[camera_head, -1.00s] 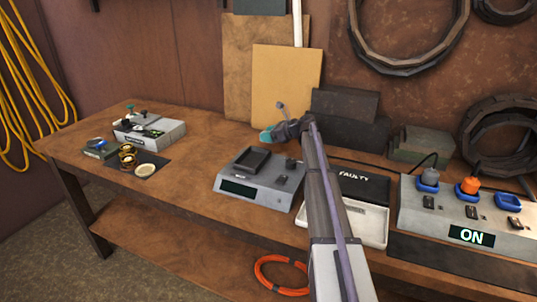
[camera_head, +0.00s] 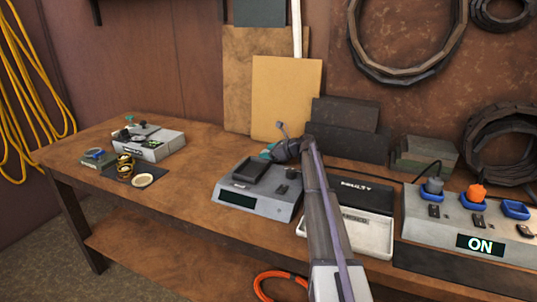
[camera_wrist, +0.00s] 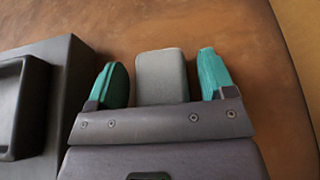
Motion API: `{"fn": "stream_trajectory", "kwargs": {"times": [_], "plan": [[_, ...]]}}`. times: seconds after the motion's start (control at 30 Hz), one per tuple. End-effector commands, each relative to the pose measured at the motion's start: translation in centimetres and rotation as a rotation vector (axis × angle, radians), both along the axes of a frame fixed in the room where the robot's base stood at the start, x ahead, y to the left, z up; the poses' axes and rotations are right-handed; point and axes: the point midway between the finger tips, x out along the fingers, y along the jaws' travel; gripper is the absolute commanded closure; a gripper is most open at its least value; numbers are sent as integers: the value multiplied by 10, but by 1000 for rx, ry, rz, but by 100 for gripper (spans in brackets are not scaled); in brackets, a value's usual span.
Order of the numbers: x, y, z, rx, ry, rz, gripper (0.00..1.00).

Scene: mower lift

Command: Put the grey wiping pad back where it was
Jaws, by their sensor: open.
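The grey wiping pad (camera_wrist: 162,76) shows in the wrist view as a light grey block with rounded corners, on the brown bench top. My gripper (camera_wrist: 163,82) is open, with one teal fingertip on each side of the pad and a gap showing on both sides. The pad's near end is hidden behind the gripper body. In the head view my gripper (camera_head: 268,153) is low behind the grey weighing scale (camera_head: 252,201), and the pad cannot be made out there.
The scale's dark tray (camera_head: 250,171) is close to the gripper; a grey edge also shows left in the wrist view (camera_wrist: 60,95). A "FAULTY" bin (camera_head: 374,236) and the "ON" socket box (camera_head: 470,225) stand right. Boards (camera_head: 285,95) lean behind. Bench between scale and left-hand tester (camera_head: 150,145) is clear.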

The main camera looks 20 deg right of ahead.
Motion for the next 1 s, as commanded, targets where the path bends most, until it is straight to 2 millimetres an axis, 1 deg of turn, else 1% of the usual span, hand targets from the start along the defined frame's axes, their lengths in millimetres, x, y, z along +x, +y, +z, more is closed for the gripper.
{"fn": "stream_trajectory", "kwargs": {"times": [0.13,0.23,0.37,0.6,0.7,0.83,1.0], "plan": [[0,0,0,0,0,0,24],[-1,0,7,0,0,0,24],[-18,-16,17,1,0,-4,24],[-62,-55,43,0,0,-3,24],[-74,-67,49,0,0,-2,24],[-82,-74,50,0,0,0,24],[-82,-75,49,0,0,0,24]]}}
